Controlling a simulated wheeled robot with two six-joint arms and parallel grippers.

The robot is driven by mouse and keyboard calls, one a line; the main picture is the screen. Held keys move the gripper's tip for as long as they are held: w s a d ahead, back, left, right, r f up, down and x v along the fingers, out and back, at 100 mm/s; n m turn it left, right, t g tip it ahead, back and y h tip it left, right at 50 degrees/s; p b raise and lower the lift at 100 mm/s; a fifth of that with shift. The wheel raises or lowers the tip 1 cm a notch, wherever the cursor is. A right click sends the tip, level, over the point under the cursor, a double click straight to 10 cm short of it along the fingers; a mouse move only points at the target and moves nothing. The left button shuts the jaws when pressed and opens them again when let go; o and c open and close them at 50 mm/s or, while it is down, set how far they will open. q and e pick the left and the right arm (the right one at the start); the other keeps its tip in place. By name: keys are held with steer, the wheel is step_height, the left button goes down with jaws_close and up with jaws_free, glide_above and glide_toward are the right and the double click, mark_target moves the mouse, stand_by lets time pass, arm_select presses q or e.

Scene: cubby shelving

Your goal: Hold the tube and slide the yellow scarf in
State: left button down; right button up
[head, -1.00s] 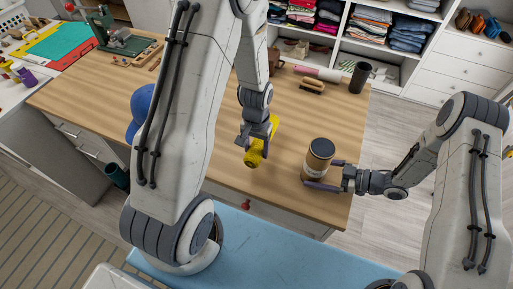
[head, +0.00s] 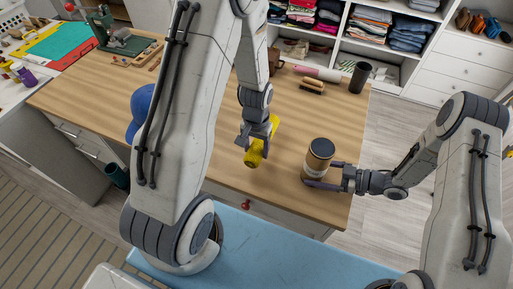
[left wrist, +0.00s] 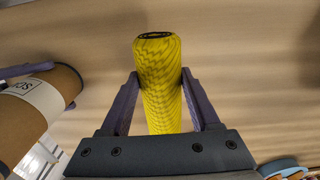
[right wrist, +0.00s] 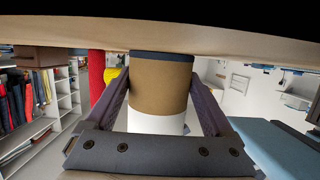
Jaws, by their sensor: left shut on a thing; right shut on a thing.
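The rolled yellow scarf (head: 257,152) is held slanted above the wooden table, left of the tube. My left gripper (head: 259,137) is shut on it; in the left wrist view the scarf (left wrist: 158,60) lies between both fingers with one round end pointing away. The brown tube (head: 319,158), with a dark top and a white label, stands upright near the table's right edge. My right gripper (head: 322,174) is shut around the tube from the right. In the right wrist view the tube (right wrist: 160,85) sits between both fingers. Scarf and tube are apart. The inside of the tube is hidden.
The wooden table (head: 215,100) is clear around the tube. A brush (head: 312,86), a pink roll (head: 318,72) and a dark cylinder (head: 360,77) stand at its far right. A blue cap (head: 139,108) is at the left, partly behind my left arm.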

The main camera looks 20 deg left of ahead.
stand_by(0.4)
arm_select(q)
steer(key=shift+s+d+r+n, duration=0.2)
steer(key=shift+s+r+n, duration=0.1)
steer(key=shift+n, duration=0.2)
steer(key=s+d+r+n+g+h, duration=0.25)
steer(key=d+r+n+h, duration=0.25)
steer(key=d+r, duration=0.25)
steer(key=s+d+r+n+g+h, duration=0.2)
steer(key=d+r+n+g+h, duration=0.15)
steer(key=d+r+n, duration=0.35)
steer(key=w+d+r+n+t+h, duration=0.1)
steer(key=w+r+n+t+h, duration=0.3)
steer(key=r, duration=0.4)
steer(key=w+d+r+n+t+h, duration=0.1)
steer(key=w+r+t+h, duration=0.15)
steer(key=r+h, duration=0.4)
step_height(320, 180, down, 15)
steer(key=y, duration=0.1)
steer(key=shift+w, duration=0.4)
steer(key=shift+d+f+g, duration=0.1)
steer(key=shift+g, duration=0.15)
